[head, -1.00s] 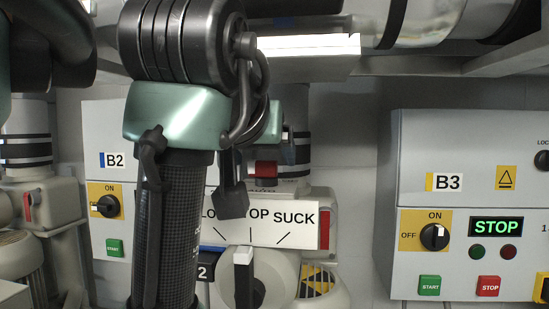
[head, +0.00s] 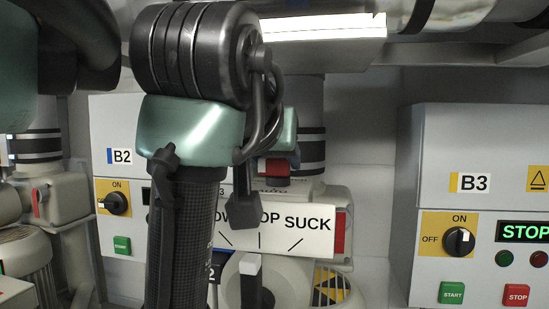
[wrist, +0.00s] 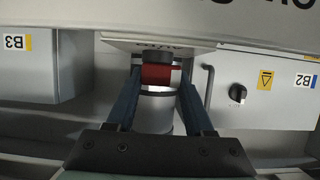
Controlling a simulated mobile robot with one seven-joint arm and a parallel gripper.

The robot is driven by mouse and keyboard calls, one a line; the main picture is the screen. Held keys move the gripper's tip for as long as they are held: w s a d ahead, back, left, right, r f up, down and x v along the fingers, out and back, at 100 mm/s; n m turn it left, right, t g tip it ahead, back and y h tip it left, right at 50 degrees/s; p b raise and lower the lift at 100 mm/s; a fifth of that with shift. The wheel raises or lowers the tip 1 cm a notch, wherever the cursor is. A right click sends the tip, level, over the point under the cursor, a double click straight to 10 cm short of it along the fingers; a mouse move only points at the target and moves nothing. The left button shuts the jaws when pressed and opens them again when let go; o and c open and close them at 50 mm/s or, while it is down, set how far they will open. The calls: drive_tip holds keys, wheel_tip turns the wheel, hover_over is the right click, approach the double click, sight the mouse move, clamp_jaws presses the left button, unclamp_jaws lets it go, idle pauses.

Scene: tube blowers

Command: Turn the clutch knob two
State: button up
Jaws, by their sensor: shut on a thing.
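The red knob (wrist: 158,75), which looks like clutch knob two, sits between the two blue fingers of my gripper (wrist: 160,82) in the wrist view. My gripper is shut on it, with a finger on either side. In the head view the red knob (head: 277,167) shows just below my green wrist, above the BLOW STOP SUCK plate (head: 305,217). My arm hides much of the gripper and the left end of that plate. A label reading AUTO lies close to the knob; its other words are too small or hidden.
A lever with a white top (head: 250,268) stands below the plate, near a 2 tag. Cabinet B2 (head: 130,215) is on the left and cabinet B3 (head: 435,150) on the right. A lit white box (head: 325,27) and pipes hang above. Open wall shows left of B3.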

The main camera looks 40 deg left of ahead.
clamp_jaws()
drive_tip(key=n+g+y, duration=0.2)
drive_tip(key=shift+d+n+y+b, duration=0.15)
drive_tip(key=shift+n+y+b, duration=0.15)
drive_tip(key=shift+n, duration=0.1)
drive_tip(key=n+g+y, duration=0.1)
drive_tip(key=n+g, duration=0.1)
drive_tip(key=n+g+y, duration=0.1)
drive_tip(key=n+g, duration=0.1)
drive_tip(key=shift+d+y, duration=0.1)
drive_tip(key=shift+y, duration=0.2)
drive_tip(key=n+g+y, duration=0.1)
drive_tip(key=n+g, duration=0.4)
drive_tip(key=shift+g+p, duration=0.3)
drive_tip(key=shift+d+n+g+h, duration=0.1)
drive_tip(key=shift+n+g+h, duration=0.2)
drive_tip(key=shift+n+g, duration=1.65)
drive_tip(key=shift+n+g+h, duration=0.3)
drive_tip(key=shift+n+g, duration=0.05)
drive_tip(key=shift+g, duration=0.3)
